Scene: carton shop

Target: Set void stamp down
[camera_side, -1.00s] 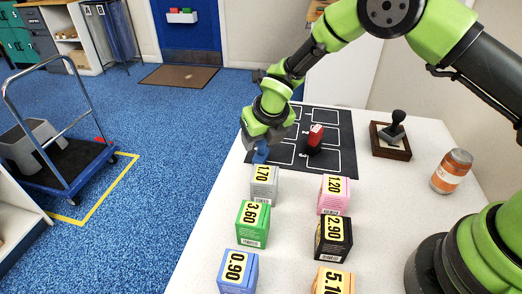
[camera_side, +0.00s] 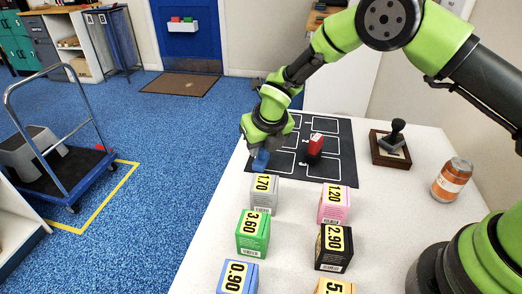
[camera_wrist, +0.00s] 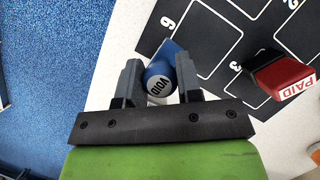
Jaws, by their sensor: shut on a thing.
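My gripper (camera_side: 262,150) is shut on the blue void stamp (camera_wrist: 160,82), whose round top reads VOID in the wrist view. In the side view the stamp (camera_side: 260,161) shows as a small blue shape under the fingers, at the near left part of the dark mat (camera_side: 340,172). The mat has white outlined, numbered cells.
A red PAID stamp (camera_side: 315,147) stands on the mat to the right of my gripper. Several priced boxes, including a grey one (camera_side: 264,194) close by and a pink one (camera_side: 334,204), stand nearer. A stamp on a wooden tray (camera_side: 390,159) and an orange can (camera_side: 452,179) are at right.

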